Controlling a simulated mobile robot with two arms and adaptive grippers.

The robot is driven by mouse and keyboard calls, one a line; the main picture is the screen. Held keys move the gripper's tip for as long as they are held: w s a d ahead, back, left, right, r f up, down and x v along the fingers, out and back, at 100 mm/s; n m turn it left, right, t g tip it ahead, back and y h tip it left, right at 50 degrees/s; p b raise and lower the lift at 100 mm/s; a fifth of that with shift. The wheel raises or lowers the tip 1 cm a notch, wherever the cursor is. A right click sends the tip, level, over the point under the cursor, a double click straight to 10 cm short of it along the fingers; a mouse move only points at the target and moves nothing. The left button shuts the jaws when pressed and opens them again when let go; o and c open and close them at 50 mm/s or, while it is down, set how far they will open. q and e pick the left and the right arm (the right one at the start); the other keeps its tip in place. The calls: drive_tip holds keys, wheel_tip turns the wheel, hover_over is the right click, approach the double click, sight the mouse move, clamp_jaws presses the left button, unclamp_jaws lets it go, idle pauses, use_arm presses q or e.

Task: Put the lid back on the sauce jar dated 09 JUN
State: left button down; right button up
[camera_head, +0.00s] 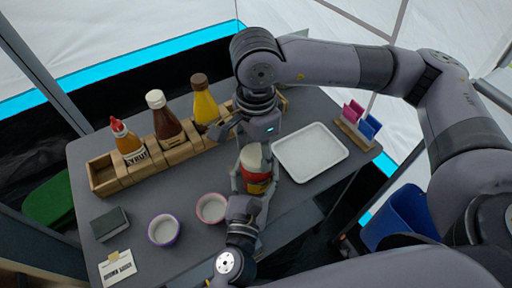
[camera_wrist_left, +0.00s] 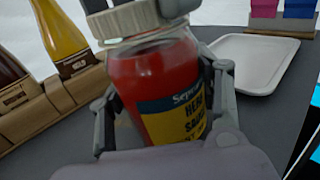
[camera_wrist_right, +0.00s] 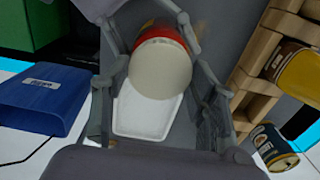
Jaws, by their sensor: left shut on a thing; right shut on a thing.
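My right gripper (camera_wrist_right: 160,85) is shut on the lid from above, and the lid's round top (camera_wrist_right: 160,68) faces the right wrist camera.
A wooden rack (camera_head: 105,179) holds a syrup bottle (camera_head: 126,143), a brown bottle (camera_head: 163,118) and a yellow bottle (camera_head: 205,106). A white tray (camera_head: 310,152) lies right of the jar. Two cups (camera_head: 164,229) stand front left. Another jar (camera_wrist_right: 272,146) shows in the right wrist view.

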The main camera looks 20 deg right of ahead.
drive_tip(key=shift+c, duration=1.1)
drive_tip(key=shift+m, duration=0.8)
drive_tip(key=o, duration=1.3)
drive_tip(key=shift+o, duration=0.2)
wheel_tip(320, 180, up, 12)
use_arm(q)
drive_tip(key=shift+c, duration=2.2)
unclamp_jaws()
